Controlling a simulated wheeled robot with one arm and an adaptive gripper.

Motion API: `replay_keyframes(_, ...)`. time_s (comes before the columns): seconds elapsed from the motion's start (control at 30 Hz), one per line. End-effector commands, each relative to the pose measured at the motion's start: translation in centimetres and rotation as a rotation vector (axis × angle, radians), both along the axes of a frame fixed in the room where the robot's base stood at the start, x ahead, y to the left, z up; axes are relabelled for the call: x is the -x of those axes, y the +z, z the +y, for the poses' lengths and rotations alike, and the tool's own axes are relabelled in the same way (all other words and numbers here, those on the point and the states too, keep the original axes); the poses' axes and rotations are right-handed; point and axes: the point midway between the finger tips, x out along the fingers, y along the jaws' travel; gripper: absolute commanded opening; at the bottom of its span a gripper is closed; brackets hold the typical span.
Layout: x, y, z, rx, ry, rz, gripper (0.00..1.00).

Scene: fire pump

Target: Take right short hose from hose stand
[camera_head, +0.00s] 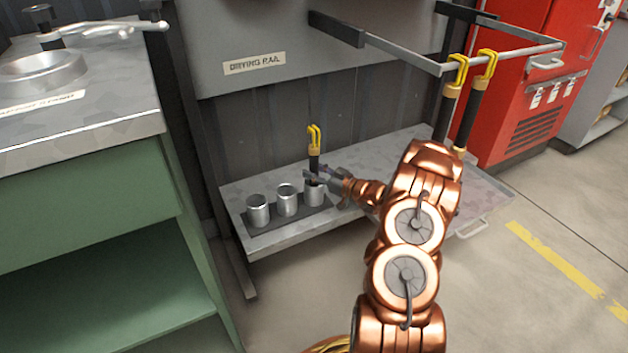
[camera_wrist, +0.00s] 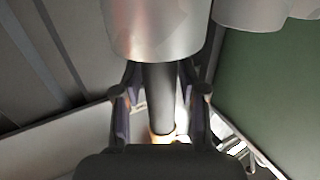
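The right short hose (camera_head: 314,161) is black with a yellow looped top. It stands upright in the right silver cup (camera_head: 314,193) of the hose stand (camera_head: 262,228). The left and middle cups look empty. My gripper (camera_head: 324,179) is at the hose, just above the cup's rim. In the wrist view the hose (camera_wrist: 158,95) runs between the two fingers of my gripper (camera_wrist: 160,88), with the silver cup (camera_wrist: 155,28) close at the top. Gaps show between the fingers and the hose, so the gripper looks open around it.
Two black hoses (camera_head: 468,115) hang by yellow loops from the drying rail (camera_head: 500,53) to the right. The metal shelf (camera_head: 400,152) carries the stand. A grey panel (camera_head: 290,45) rises behind, a green workbench (camera_head: 90,205) stands left and a red cabinet (camera_head: 510,95) right.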

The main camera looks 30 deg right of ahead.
Motion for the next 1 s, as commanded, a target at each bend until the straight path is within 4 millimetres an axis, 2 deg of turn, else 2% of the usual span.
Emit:
replay_keyframes(0.03, 0.0, 0.0, 0.0, 0.0, 0.0, 0.0, 0.33)
replay_keyframes(0.37, 0.0, 0.0, 0.0, 0.0, 0.0, 0.0, 0.0)
replay_keyframes(0.8, 0.0, 0.1, 0.0, 0.001, 0.0, -0.001, 0.0)
replay_keyframes(1.0, 0.0, 2.0, -0.1, 0.001, -0.001, -0.002, 0.0)
